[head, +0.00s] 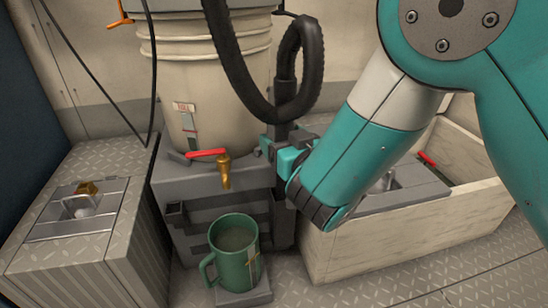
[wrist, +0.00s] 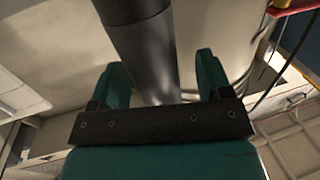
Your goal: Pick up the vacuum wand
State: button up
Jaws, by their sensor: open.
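The vacuum wand (head: 282,218) is a dark upright tube beside the bucket, below a looped black ribbed hose (head: 291,90). My gripper (head: 272,147) is at its upper part, with the fingers open. In the wrist view the wand (wrist: 143,42) is a smooth dark grey tube running between the two teal fingers of my gripper (wrist: 161,66). Gaps show on both sides of the tube, so the fingers look apart from it. My gripper hides part of the wand in the head view.
A large cream bucket (head: 205,85) with a red-handled brass tap (head: 223,170) stands on a grey stand. A green mug (head: 235,255) sits below the tap. A pale wooden crate (head: 400,235) is at right, a metal locker (head: 85,215) at left.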

jog(key=shift+w+a, duration=0.25)
jog(key=shift+w, duration=0.7)
jog(key=shift+c, duration=0.3)
jog(key=shift+a, duration=0.15)
jog(key=c, duration=1)
jog(key=shift+o, duration=0.2)
jog(key=shift+r, duration=0.1)
notch_tip(320, 180, up, 20)
jog(key=p, duration=1.5)
